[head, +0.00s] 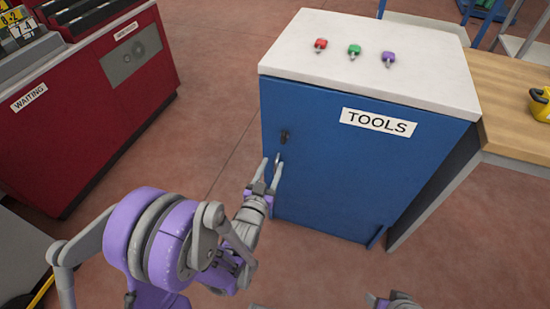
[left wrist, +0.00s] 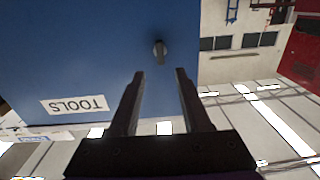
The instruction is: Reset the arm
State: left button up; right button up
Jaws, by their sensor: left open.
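My left gripper (head: 272,165) is open in front of the blue cabinet door (head: 340,175), near its left edge. In the left wrist view the two dark fingers (left wrist: 160,75) stand apart with nothing between them. A small dark handle (head: 285,136) sits on the door just above the fingertips. In the wrist view this handle (left wrist: 159,50) lies just beyond the finger gap. I cannot tell whether a finger touches the door. My left arm (head: 165,240) reaches in from the lower left. My right gripper cannot be made out.
A red station marked WAITING (head: 90,105) stands at left. A wooden bench (head: 505,95) with a yellow object (head: 540,104) adjoins at right. Floor between station and cabinet is clear.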

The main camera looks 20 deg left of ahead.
pick_arm(q)
jog(key=shift+s, duration=0.2)
dwell(0.5)
jog(key=s+f+g, duration=0.2)
jog(key=s+g, duration=1.1)
jog(key=s, duration=1.4)
notch_tip(320, 180, up, 20)
jog(key=w+p, duration=0.2)
jog(key=p, duration=1.5)
jog(key=shift+w+a+p, duration=0.2)
jog(key=shift+p, duration=0.15)
pick_arm(e)
notch_tip(320, 180, up, 20)
jog(key=w, duration=0.1)
jog(key=shift+w+t, duration=0.4)
